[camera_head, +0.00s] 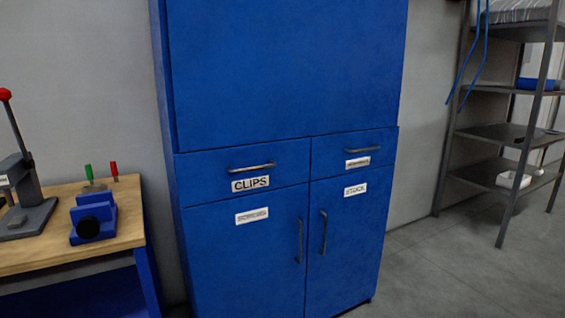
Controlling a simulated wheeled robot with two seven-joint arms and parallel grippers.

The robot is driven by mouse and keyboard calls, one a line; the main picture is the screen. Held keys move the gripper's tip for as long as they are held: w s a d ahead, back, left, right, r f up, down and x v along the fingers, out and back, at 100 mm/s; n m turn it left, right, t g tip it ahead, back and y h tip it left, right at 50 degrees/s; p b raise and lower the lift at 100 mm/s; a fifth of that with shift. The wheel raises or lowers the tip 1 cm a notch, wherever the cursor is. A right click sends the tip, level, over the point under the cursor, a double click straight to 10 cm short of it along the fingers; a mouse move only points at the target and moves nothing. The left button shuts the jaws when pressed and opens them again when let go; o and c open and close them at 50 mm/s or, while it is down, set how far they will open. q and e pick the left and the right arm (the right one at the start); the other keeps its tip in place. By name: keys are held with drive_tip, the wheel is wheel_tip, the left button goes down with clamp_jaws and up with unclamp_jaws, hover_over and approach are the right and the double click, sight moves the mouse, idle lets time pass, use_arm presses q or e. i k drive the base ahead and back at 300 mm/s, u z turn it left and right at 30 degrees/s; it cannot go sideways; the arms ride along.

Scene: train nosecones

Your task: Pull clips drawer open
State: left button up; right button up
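A tall blue cabinet (285,75) stands in the middle of the head view. The clips drawer (208,166) is on its left, about halfway down, and is closed, flush with the cabinet front. It has a grey horizontal bar handle (252,168) and a white label reading CLIPS (250,184) below the handle. Neither my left gripper nor my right gripper is in view.
A closed drawer (330,155) sits right of it, with two closed doors (245,260) below. A wooden workbench (60,246) with a blue vise (93,218) stands left. A grey shelf rack (495,134) stands right. Floor (440,270) shows clear at lower right.

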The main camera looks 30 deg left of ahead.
sight(211, 175)
drive_tip(key=u, duration=0.4)
drive_tip(key=i, duration=0.95)
drive_tip(key=u, duration=0.75)
